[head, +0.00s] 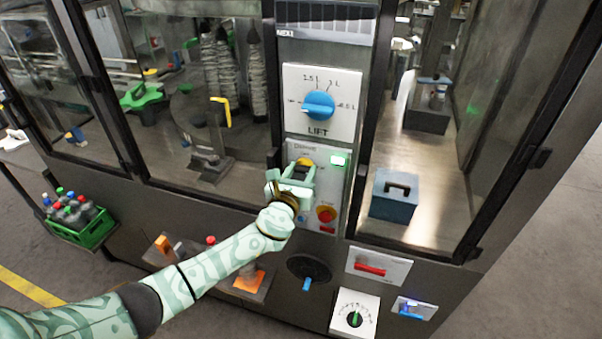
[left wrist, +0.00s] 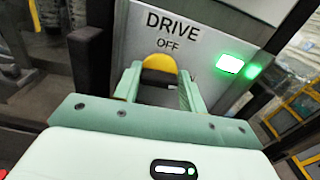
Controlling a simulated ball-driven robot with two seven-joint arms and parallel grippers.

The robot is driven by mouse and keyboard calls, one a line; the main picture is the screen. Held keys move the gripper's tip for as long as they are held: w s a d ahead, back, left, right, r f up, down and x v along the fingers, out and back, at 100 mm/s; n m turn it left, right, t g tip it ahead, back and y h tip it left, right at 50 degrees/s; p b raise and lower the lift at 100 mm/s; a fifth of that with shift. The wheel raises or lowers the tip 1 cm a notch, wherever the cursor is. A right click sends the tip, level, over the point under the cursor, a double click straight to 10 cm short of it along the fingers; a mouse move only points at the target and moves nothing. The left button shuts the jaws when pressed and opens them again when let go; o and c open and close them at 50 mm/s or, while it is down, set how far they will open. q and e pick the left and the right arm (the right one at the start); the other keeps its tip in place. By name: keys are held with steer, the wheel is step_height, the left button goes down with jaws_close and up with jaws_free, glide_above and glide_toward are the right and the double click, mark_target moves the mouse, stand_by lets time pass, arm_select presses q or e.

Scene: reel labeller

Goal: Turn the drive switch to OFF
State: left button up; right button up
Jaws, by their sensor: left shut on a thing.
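The drive switch is a yellow knob (left wrist: 160,66) on a grey panel marked DRIVE (left wrist: 205,42), with OFF printed above the knob. In the head view the yellow knob (head: 304,161) shows just above my gripper. My left gripper (head: 302,172) reaches the panel and is shut on the knob, with one finger on each side of it. In the left wrist view the left gripper (left wrist: 160,84) hides the knob's lower part, so I cannot tell where it points. A green lamp (head: 338,160) is lit right of the knob. My right gripper is not in view.
Above is a LIFT panel with a blue knob (head: 318,105). Below the drive knob is a red-orange button (head: 326,214). Lower down are a black handwheel (head: 309,269), a red handle (head: 370,268) and a green-pointer dial (head: 354,318). A green bottle crate (head: 84,232) stands at left.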

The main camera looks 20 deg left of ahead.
arm_select(q)
steer(key=n+b, duration=0.1)
steer(key=n, duration=0.1)
steer(key=n+b, duration=0.1)
steer(key=shift+f+n, duration=0.2)
steer(key=shift+n, duration=0.2)
steer(key=n+b, duration=0.1)
steer(key=n, duration=0.3)
steer(key=shift+a+n+b, duration=0.15)
steer(key=shift+n+b, duration=0.15)
steer(key=shift+b, duration=0.1)
steer(key=n+b, duration=0.1)
steer(key=n, duration=0.3)
steer(key=shift+n, duration=0.3)
steer(key=shift+f+n, duration=0.15)
steer(key=shift+n, duration=1.95)
steer(key=o, duration=1)
steer(key=shift+a, duration=0.1)
